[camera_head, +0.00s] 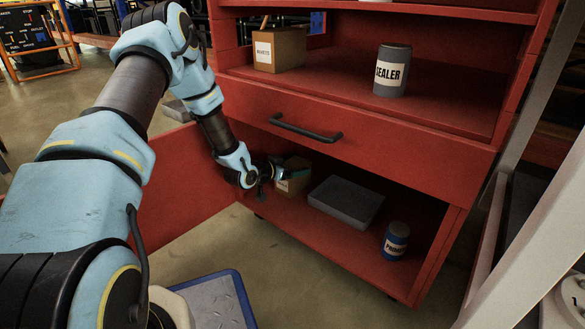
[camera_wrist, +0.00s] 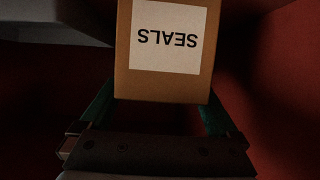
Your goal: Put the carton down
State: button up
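The carton (camera_head: 291,183) is a small brown box with a white label, inside the lower compartment of the red cabinet. In the wrist view the carton (camera_wrist: 165,84) fills the upper middle, its SEALS label upside down. My gripper (camera_head: 284,173) reaches into this compartment from the left. In the wrist view my gripper (camera_wrist: 161,100) has one green finger against each side of the carton, and it looks shut on it. The far ends of the fingers are hidden by the carton. I cannot tell whether its base touches the shelf (camera_head: 335,238).
A grey flat box (camera_head: 346,202) lies right of the carton, and a blue PRIMER can (camera_head: 395,241) stands further right. A drawer with a dark handle (camera_head: 305,129) is above. A brown box (camera_head: 279,50) and a SEALER can (camera_head: 392,70) stand on the upper shelf.

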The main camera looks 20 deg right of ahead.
jog(key=shift+a+r, duration=0.1)
jog(key=shift+r, duration=0.15)
jog(key=p+v, duration=0.5)
jog(key=v, duration=0.6)
jog(key=shift+s+a+p, duration=0.3)
jog(key=shift+s, duration=0.05)
